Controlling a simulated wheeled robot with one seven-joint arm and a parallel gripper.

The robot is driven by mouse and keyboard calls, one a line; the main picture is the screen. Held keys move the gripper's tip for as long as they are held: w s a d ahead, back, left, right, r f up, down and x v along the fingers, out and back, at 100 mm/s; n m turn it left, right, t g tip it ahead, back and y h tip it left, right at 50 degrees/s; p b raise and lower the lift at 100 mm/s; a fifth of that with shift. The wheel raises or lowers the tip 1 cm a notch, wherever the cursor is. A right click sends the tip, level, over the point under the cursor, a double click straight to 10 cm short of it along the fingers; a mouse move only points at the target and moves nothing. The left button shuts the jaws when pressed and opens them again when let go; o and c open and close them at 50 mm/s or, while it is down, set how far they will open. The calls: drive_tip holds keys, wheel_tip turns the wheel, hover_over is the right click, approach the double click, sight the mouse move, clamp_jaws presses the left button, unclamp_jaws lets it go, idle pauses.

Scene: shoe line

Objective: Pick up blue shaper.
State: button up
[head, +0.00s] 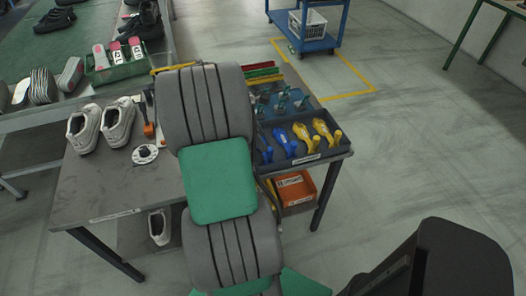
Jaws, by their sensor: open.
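Blue shapers lie in a dark tray (343,152) at the right end of the grey table. One blue shaper (283,141) shows clearly, left of the yellow ones. Another, darker blue one (265,143) is beside it at the left, partly hidden by my arm. My grey and green arm rises through the middle of the view, over the table and left of the tray. My gripper itself is not visible, so its place relative to the shapers does not show.
Yellow shapers (325,131) share the tray. Behind it are teal tools (280,102) and red, green and yellow strips (262,75). An orange bin (294,190) sits below. Floor at right is mostly open.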

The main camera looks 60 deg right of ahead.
drive_tip(key=x, duration=0.6)
drive_tip(key=shift+s+f, duration=0.25)
clamp_jaws()
idle(1.0)
